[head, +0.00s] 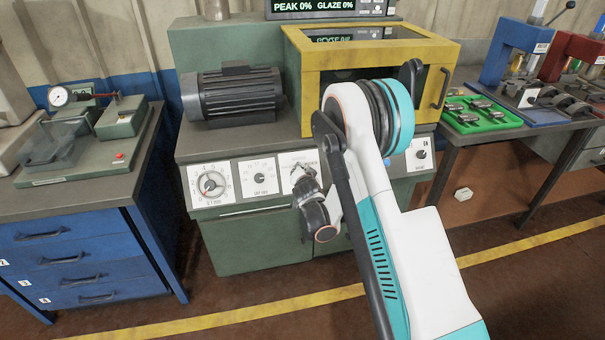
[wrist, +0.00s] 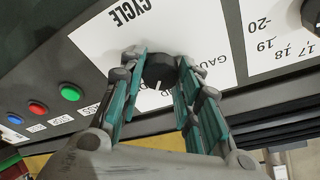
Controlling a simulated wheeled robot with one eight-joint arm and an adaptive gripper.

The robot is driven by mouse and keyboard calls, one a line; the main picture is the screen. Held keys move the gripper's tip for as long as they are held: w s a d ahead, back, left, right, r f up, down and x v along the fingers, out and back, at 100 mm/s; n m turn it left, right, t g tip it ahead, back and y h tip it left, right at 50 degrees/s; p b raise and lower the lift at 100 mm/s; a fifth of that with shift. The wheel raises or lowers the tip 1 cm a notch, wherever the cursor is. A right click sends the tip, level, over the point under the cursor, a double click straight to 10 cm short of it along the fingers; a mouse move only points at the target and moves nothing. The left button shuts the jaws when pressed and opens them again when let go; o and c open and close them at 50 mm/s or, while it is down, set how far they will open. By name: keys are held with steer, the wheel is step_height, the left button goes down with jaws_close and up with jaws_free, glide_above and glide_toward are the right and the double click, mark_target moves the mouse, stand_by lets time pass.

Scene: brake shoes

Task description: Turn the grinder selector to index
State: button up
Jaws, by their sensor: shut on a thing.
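The grinder (head: 250,238) is a green machine with a row of white dial plates on its front. In the wrist view, the selector (wrist: 158,72) is a black round knob with a white pointer line, on a white plate marked CYCLE. My gripper (wrist: 160,68) has its two fingers closed on the sides of this knob. In the head view, my gripper (head: 300,178) is at the third plate from the left and covers the knob there.
A numbered dial (head: 211,184) and a smaller knob (head: 259,180) are left of my gripper. Red (wrist: 38,108), blue (wrist: 15,119) and green (wrist: 70,93) buttons show in the wrist view. A yellow-framed guard (head: 440,52) stands above; benches flank the machine.

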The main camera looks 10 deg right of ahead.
steer(key=shift+m+g+h, duration=0.3)
steer(key=shift+m, duration=1.7)
steer(key=o, duration=1)
steer(key=shift+o, duration=0.2)
steer(key=v, duration=1.2)
